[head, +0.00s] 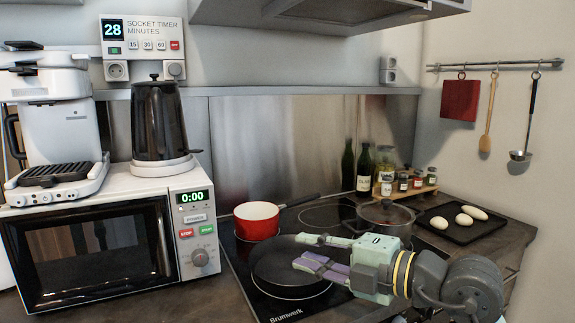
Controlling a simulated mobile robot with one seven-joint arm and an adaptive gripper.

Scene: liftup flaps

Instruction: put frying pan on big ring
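The black frying pan (272,272) is at the front left of the black glass cooktop, with a ring's curved outline showing just below its near edge. My gripper (301,250) is over the pan's right part. Its pale green and purple fingers are apart with nothing visible between them. I cannot tell whether they touch the pan. The pan's handle is not visible; my gripper covers that side. Another ring outline (328,213) shows bare at the back of the cooktop. I cannot tell for sure which ring is the big one.
A red saucepan (256,222) stands at the back left, its dark handle pointing right. A lidded dark pot (385,217) stands behind my gripper. A microwave (95,250) borders the cooktop on the left. A black tray (462,226) and bottles (364,170) are at the right and back.

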